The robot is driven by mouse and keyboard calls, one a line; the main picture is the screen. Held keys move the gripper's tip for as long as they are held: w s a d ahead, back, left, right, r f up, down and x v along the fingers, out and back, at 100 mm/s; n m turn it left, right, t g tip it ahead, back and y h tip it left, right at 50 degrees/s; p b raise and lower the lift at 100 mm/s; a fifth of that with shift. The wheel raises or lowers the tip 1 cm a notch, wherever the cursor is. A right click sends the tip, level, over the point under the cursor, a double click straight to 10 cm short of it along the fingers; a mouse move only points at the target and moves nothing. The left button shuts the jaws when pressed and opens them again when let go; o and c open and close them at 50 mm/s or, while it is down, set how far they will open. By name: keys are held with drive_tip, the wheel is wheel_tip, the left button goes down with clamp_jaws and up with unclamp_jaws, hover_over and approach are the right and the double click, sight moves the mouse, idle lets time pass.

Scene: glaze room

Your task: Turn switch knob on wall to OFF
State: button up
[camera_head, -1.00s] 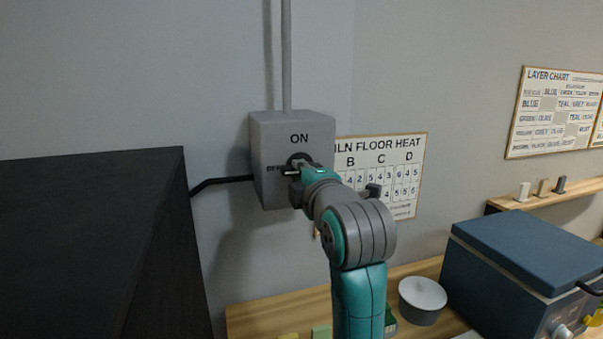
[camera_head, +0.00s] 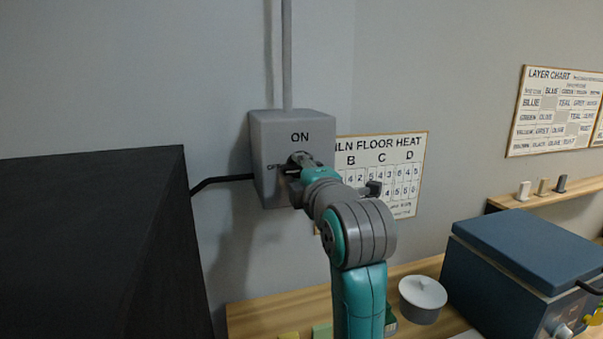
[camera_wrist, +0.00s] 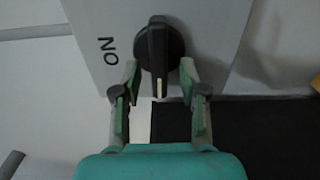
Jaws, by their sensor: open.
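The switch box (camera_head: 263,135) is a grey box on the wall, with ON printed above its knob and a partly covered OFF label to the left. The black round knob (camera_head: 299,157) is mostly hidden by my gripper (camera_head: 303,172) in the head view. In the wrist view, the knob (camera_wrist: 158,35) shows a raised bar with a white mark at its lower end, turned away from ON and pointing to the OFF side. My gripper (camera_wrist: 160,72) is open, its fingertips on either side of the bar's lower end with visible gaps.
A dark cabinet (camera_head: 90,240) stands at the left. A floor heat chart (camera_head: 405,150) hangs behind my arm. Below are a wooden counter (camera_head: 265,315), a lidded pot (camera_head: 422,298) and a blue kiln-like box (camera_head: 525,250). A cable and a conduit meet the box.

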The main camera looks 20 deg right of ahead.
drive_tip(key=s, duration=0.7)
drive_tip(key=shift+s, duration=0.25)
drive_tip(key=shift+s, duration=0.1)
